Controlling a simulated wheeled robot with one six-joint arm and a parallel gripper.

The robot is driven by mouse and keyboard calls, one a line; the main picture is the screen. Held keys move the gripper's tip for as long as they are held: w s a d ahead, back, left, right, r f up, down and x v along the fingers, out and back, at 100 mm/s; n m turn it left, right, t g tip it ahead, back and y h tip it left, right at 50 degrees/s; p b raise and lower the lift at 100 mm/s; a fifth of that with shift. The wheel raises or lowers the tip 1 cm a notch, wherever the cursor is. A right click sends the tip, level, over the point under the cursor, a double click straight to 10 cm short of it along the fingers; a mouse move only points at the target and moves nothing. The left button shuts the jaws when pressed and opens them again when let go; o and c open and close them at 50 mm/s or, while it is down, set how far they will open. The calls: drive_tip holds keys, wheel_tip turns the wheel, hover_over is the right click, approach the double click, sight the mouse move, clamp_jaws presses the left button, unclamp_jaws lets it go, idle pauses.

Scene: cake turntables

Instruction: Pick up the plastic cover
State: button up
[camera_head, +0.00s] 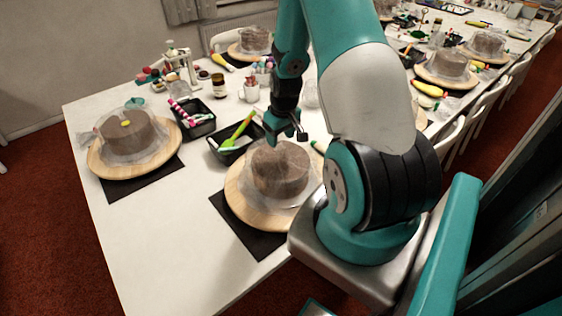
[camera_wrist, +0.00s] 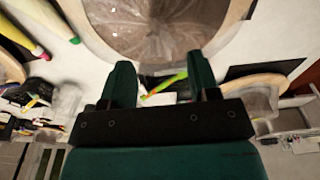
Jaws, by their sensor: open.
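A clear, wrinkled plastic cover (camera_head: 305,182) drapes over a brown cake (camera_head: 278,168) on a round wooden turntable (camera_head: 240,204). In the wrist view the plastic cover (camera_wrist: 150,28) fills the top middle, inside the pale rim of the turntable (camera_wrist: 232,22). My gripper (camera_head: 287,137) points down near the back edge of the cake, apparently above it. In the wrist view my gripper (camera_wrist: 161,75) has its two green fingers spread, with nothing held between them. The far right part of this turntable is hidden by my arm.
A black tray (camera_head: 222,156) with a green-handled tool sits just behind the cake. Another covered cake (camera_head: 126,131) on a turntable stands at left. Jars and a white cup (camera_head: 251,92) stand farther back. Front-left tabletop is clear.

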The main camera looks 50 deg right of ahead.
sight(281, 147)
drive_tip(key=shift+d+f+p, duration=0.15)
drive_tip(key=shift+f+p, duration=1.15)
drive_tip(key=shift+f, duration=1.55)
clamp_jaws()
